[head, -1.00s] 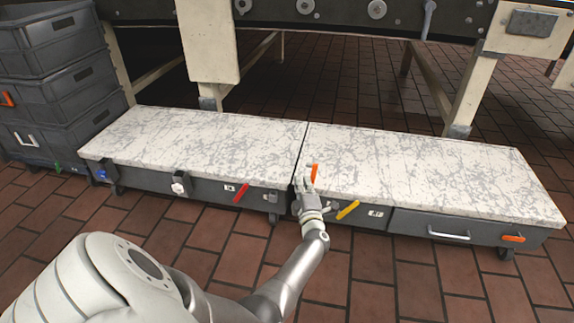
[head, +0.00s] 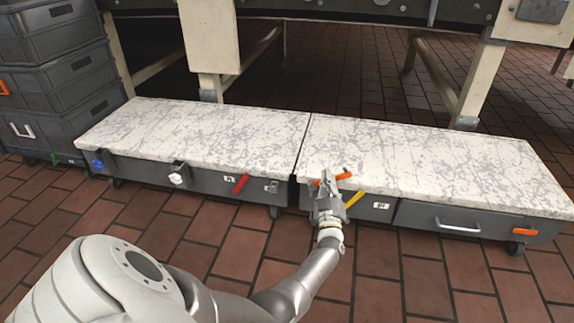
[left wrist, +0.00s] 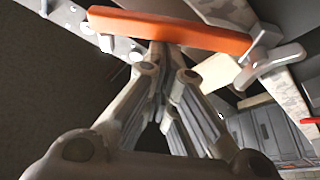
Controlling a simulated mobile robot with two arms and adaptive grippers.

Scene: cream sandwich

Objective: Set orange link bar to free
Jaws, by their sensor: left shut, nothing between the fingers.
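The orange link bar (head: 343,177) is at the front edge of the right-hand marble-topped cart, near the gap between the two carts. It lies nearly level, pointing right. In the left wrist view the bar (left wrist: 170,30) crosses the top of the picture, its right end by a pale metal fitting (left wrist: 270,64). My left gripper (head: 328,176) is shut and empty in front of the bar, hiding its middle. In the left wrist view the closed fingertips (left wrist: 160,58) are right at the bar's lower edge; I cannot tell whether they touch. My right gripper is not in view.
A yellow lever (head: 355,199) is close to the right of my gripper. A red lever (head: 241,184) is on the left cart (head: 200,140). The right cart (head: 450,165) has a drawer with an orange latch (head: 525,231). Grey crates (head: 60,75) stand left. The front floor is open.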

